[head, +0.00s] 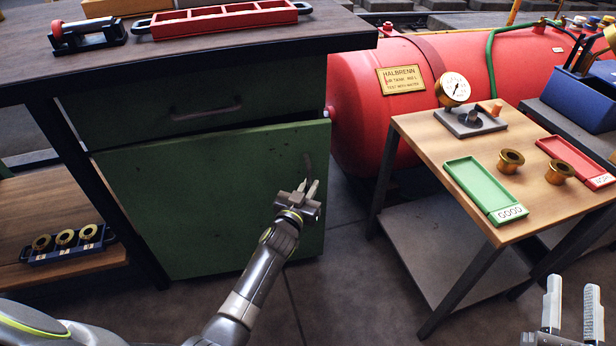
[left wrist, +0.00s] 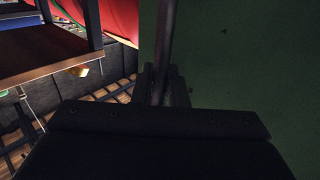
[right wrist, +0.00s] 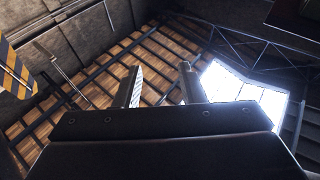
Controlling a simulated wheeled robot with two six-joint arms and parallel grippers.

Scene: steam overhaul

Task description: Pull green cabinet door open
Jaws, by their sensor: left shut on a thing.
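The green cabinet door (head: 190,205) is under the dark workbench and stands slightly ajar, with a narrow dark gap along its top at the right. Its upright bar handle (head: 308,163) is near the right edge of the door. In the left wrist view the handle (left wrist: 166,40) runs down between the fingertips (left wrist: 163,85), beside the green door face (left wrist: 235,70). My right gripper (head: 571,305) is open and empty at the lower right, with its fingers apart in the right wrist view (right wrist: 160,90).
A drawer (head: 190,100) with its own handle is above the door. A small wooden table (head: 440,135) with a green tray (head: 480,185), a red tray and brass bushings stands to the right. A red tank (head: 355,90) lies behind. The floor before the door is clear.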

